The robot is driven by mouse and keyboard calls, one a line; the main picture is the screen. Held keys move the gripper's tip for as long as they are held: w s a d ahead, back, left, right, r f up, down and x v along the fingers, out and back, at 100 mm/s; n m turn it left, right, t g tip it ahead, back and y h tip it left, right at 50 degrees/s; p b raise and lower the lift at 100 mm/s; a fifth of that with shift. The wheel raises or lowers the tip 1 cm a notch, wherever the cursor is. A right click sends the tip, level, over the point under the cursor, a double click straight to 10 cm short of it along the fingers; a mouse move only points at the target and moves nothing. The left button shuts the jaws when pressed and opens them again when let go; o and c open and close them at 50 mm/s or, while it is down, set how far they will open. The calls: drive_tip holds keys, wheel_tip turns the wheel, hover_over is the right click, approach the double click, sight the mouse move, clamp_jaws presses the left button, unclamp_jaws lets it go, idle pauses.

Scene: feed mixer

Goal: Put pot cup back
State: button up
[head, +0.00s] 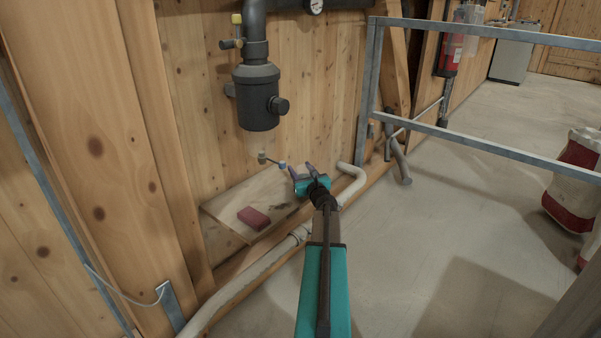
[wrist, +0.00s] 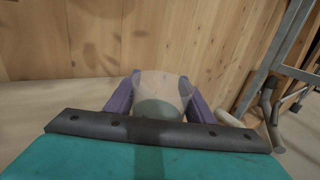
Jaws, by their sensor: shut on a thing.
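The pot (head: 259,96) is a dark grey cylinder on a vertical pipe against the wooden wall in the head view. Below it are a small brass-coloured fitting and a blue one (head: 282,165). My gripper (head: 304,171) is right of and lower than the pot, over the wooden shelf. In the wrist view its purple fingers (wrist: 155,90) are shut on a clear, see-through cup (wrist: 160,88), one finger on each side. The cup's lower part looks grey-green. In the head view I cannot make out the cup between the fingers.
A wooden shelf (head: 232,205) holds a dark red block (head: 254,218). A pale pipe (head: 245,283) runs along the wall's foot. A grey metal railing (head: 470,142) stands at the right, with red and white sacks (head: 575,185) beyond. The concrete floor in the middle is clear.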

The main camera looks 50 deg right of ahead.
drive_tip(key=shift+f, duration=0.15)
drive_tip(key=o, duration=1.1)
drive_tip(key=shift+r, duration=0.25)
drive_tip(key=p+v, duration=0.2)
drive_tip(key=v, duration=1)
drive_tip(key=shift+p, duration=0.35)
drive_tip(key=shift+f, duration=0.1)
